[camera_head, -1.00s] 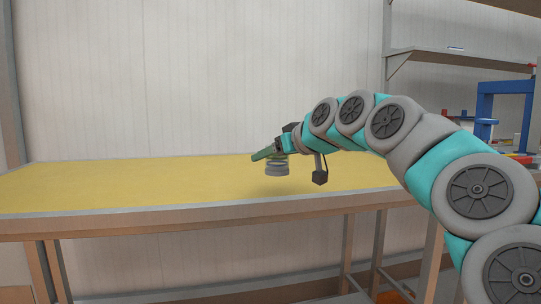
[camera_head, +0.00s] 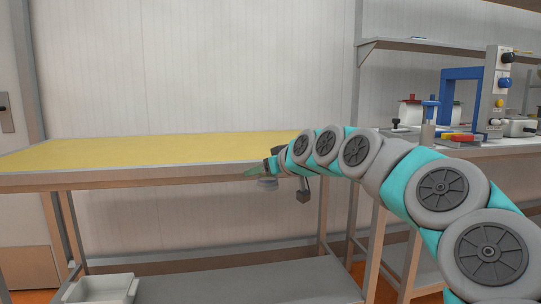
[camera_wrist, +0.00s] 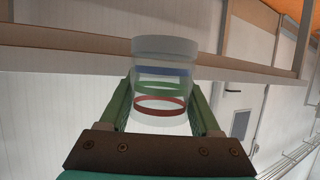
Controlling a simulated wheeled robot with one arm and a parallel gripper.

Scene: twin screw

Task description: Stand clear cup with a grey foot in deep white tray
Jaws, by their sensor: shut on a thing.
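The clear cup (camera_wrist: 162,85) is between the two green fingers of my gripper (camera_wrist: 160,115) in the wrist view. It has blue, green and red rings and a pale grey band at its far end. In the head view my gripper (camera_head: 262,170) is in front of the yellow table's front edge, and the cup's grey foot (camera_head: 268,184) shows below the fingers. The gripper is shut on the cup and holds it in the air. A deep white tray (camera_head: 102,288) stands low at the bottom left, on or by the lower shelf, partly cut off by the picture edge.
The yellow table top (camera_head: 150,150) is bare. A grey lower shelf (camera_head: 240,285) under it has free room right of the tray. Table legs (camera_head: 325,215) stand near my arm. A second bench at right holds a blue frame (camera_head: 462,90) and several parts.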

